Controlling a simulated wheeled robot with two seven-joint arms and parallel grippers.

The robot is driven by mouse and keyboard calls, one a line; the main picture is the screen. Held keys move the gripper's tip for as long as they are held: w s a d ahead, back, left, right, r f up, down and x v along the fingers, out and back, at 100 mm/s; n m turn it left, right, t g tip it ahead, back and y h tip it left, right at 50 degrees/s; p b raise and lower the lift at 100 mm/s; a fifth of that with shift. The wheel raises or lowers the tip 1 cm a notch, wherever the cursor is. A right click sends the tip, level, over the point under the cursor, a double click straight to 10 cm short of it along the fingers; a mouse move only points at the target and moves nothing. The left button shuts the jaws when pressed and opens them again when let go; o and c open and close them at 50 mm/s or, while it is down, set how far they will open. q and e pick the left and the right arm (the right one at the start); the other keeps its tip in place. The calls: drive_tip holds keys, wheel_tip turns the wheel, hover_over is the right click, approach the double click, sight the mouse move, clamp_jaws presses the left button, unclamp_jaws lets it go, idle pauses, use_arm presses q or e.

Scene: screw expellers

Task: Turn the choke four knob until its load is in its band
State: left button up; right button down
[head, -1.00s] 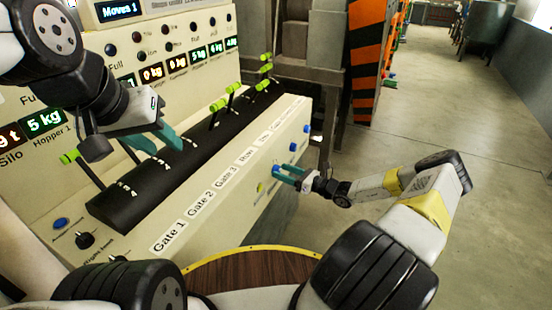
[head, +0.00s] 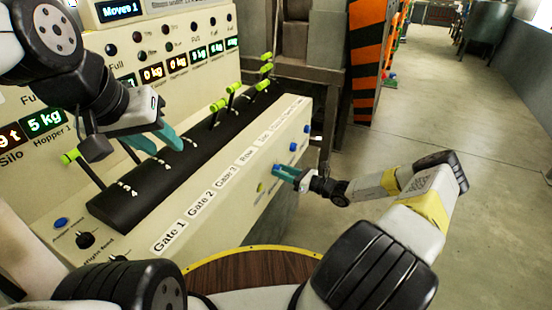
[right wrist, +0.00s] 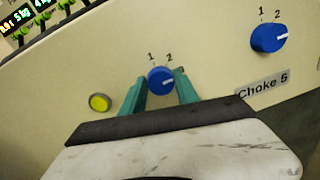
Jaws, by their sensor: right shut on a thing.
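The blue choke knob (right wrist: 158,82) sits between the teal fingers of my right gripper (right wrist: 161,92) in the right wrist view; its white mark points right, near the 3. Its label is hidden behind the gripper. In the head view my right gripper (head: 282,174) is shut on it at the panel front. A second blue knob (right wrist: 268,37) with the label Choke 5 is to its right. Green and orange displays (head: 178,65) line the upper panel; I cannot tell which shows the choke four load.
A yellow button (right wrist: 99,102) is left of the held knob. Levers with green ends (head: 233,88) stand on the black strip (head: 145,205). A round wooden top (head: 255,268) lies below the panel. The floor (head: 430,120) at right is clear.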

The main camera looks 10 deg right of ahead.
drive_tip(key=shift+s+f+n+y, duration=0.1)
drive_tip(key=shift+n+y, duration=0.2)
drive_tip(key=shift+n, duration=4)
drive_tip(key=c, duration=0.9)
unclamp_jaws()
drive_tip(key=v, duration=0.7)
drive_tip(key=shift+s+d, duration=0.2)
drive_tip(key=shift+d, duration=0.1)
